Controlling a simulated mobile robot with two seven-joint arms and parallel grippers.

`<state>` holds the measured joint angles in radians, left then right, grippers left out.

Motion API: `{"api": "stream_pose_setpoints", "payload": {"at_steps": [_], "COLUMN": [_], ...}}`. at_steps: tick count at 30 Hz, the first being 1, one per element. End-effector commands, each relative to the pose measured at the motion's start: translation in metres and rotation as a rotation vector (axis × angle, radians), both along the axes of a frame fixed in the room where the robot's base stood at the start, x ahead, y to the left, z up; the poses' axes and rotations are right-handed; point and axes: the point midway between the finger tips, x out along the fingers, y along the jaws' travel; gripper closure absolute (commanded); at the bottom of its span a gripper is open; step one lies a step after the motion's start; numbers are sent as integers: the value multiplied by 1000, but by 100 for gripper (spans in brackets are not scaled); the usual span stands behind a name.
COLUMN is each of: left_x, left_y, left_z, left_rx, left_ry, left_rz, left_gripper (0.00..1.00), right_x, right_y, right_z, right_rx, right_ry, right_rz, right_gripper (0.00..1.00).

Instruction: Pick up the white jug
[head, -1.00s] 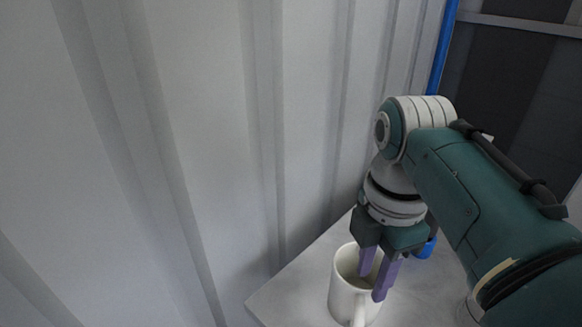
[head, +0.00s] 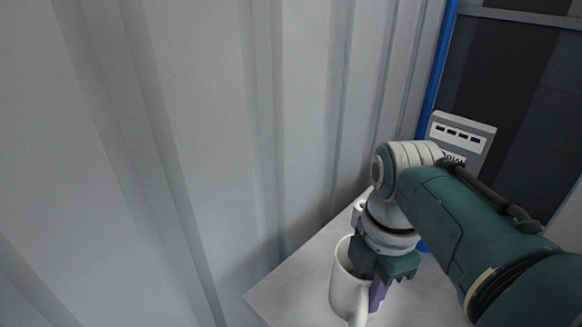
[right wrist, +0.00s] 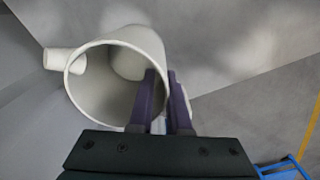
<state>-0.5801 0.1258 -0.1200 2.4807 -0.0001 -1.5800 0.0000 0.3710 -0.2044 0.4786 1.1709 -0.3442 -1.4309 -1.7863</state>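The white jug (head: 343,291) stands upright on the pale table, its handle toward the front in the head view. In the head view, my right gripper (head: 372,280) partly hides the rim. My left gripper is out of view.
The pale table (head: 285,287) has bare room left of the jug. A corrugated wall (head: 215,150) rises close behind it. A grey box (head: 460,140) stands at the back right, beside a blue post (head: 437,75). A small white object (head: 358,212) is partly hidden behind my wrist.

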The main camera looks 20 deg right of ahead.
Motion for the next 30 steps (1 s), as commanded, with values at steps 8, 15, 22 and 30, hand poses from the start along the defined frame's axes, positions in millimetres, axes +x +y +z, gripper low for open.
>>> {"api": "stream_pose_setpoints", "payload": {"at_steps": [8, 15, 22, 30], "left_x": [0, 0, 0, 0], "left_y": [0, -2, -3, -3], "left_z": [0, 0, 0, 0], "left_rx": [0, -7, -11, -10], "left_ry": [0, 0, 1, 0], "left_rz": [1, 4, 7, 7], "left_gripper": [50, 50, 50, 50], "right_x": [0, 0, 0, 0], "right_y": [0, 0, 0, 0], "right_z": [0, 0, 0, 0], "right_rx": [0, 0, 0, 0], "right_ry": [0, 1, 1, 1], "right_rz": [0, 0, 0, 0], "right_gripper": [100, 100, 100, 100]}}
